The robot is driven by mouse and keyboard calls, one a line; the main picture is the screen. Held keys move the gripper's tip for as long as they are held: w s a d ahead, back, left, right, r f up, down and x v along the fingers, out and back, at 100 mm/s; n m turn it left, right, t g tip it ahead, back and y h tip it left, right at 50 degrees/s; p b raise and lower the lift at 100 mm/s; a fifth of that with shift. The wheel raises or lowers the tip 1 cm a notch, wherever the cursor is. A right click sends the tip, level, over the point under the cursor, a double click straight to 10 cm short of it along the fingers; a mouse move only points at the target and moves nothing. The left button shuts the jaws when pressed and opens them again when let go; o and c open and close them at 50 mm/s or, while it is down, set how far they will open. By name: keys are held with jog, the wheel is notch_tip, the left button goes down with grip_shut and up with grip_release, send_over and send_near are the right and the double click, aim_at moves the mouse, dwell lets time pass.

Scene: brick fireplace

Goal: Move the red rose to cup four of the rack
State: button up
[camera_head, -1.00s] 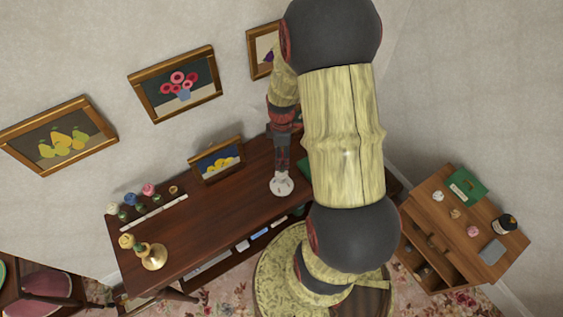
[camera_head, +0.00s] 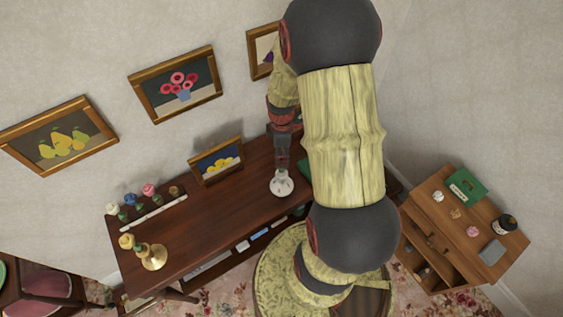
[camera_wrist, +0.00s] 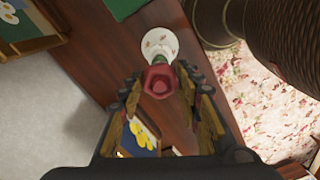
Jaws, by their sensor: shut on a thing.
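The red rose (camera_wrist: 158,82) is between the fingers of my gripper (camera_wrist: 160,88) in the wrist view, and the gripper is shut on it. A white patterned vase (camera_wrist: 161,41) shows just beyond the rose. I cannot tell whether the stem is still inside it. In the head view my gripper (camera_head: 282,158) points down right above the white vase (camera_head: 281,187) on the dark table. The rack (camera_head: 153,213) is a pale strip at the table's left, with white, blue and pink flowers in a row. A brownish cup (camera_head: 174,191) at its right end shows no flower.
The dark wooden table (camera_head: 225,215) is clear between rack and vase. A small framed lemon picture (camera_head: 217,162) stands at the back. A side cabinet (camera_head: 440,215) is at the right.

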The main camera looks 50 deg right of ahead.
jog(key=c, duration=0.3)
jog(key=shift+r+p, duration=1.15)
jog(key=shift+r, duration=0.5)
dwell(0.3)
jog(key=shift+r+p, duration=0.5)
jog(key=shift+r, duration=0.15)
dwell(1.3)
